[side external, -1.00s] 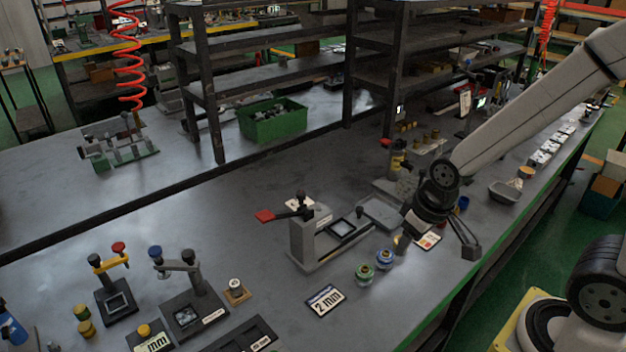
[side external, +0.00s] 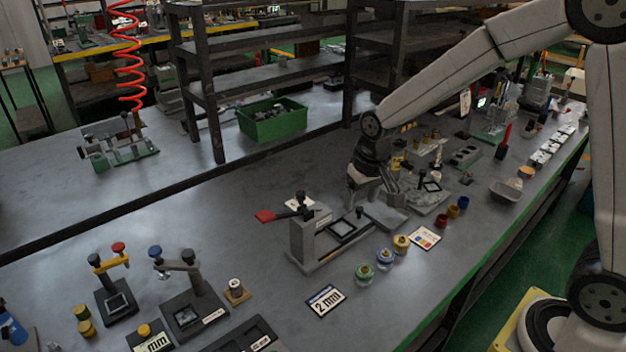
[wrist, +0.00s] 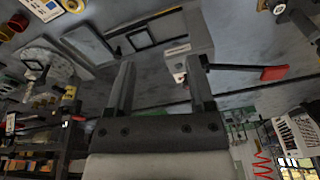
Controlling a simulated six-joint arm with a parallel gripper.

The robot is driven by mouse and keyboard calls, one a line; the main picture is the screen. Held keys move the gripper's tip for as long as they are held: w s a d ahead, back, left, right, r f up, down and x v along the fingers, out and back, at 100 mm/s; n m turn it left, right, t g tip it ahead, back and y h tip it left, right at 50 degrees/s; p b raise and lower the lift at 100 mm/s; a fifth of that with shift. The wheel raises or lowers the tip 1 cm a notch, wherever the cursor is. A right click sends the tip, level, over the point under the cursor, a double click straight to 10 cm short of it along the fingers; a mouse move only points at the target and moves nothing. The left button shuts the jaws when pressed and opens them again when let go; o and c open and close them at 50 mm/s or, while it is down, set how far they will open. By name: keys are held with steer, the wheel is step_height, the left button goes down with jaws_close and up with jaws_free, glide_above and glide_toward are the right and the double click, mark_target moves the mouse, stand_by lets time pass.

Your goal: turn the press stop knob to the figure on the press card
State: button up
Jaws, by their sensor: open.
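The grey press (side external: 318,240) stands mid-bench with a red-ended lever (side external: 266,216) and a black knob (side external: 301,197) on top. I cannot tell whether this is the stop knob, and no scale or setting is readable. A card reading "2 mm" (side external: 326,300) lies in front of the press. My gripper (side external: 377,204) is open and empty, above the bench just right of the press. In the wrist view, my gripper (wrist: 160,66) has its fingers apart, with the press (wrist: 178,42) and its red lever (wrist: 272,73) beyond them.
Green, blue and yellow capped jars (side external: 384,259) line the right of the press. A card with coloured marks (side external: 425,238) lies beside them. Knobbed stands (side external: 187,300) occupy the front left. A green bin (side external: 273,120) stands behind.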

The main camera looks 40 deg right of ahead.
mark_target(301, 193)
steer(key=shift+w+a+m+g, duration=0.25)
steer(key=shift+w+m, duration=0.6)
steer(key=shift+w, duration=2.25)
steer(key=shift+w+a+m+g, duration=0.1)
steer(key=shift+w+m+g, duration=0.55)
steer(key=shift+w, duration=2.4)
steer(key=shift+w+a+m, duration=0.15)
steer(key=shift+w+m, duration=0.95)
steer(key=shift+w, duration=2)
steer(key=shift+f, duration=3.95)
jaws_close()
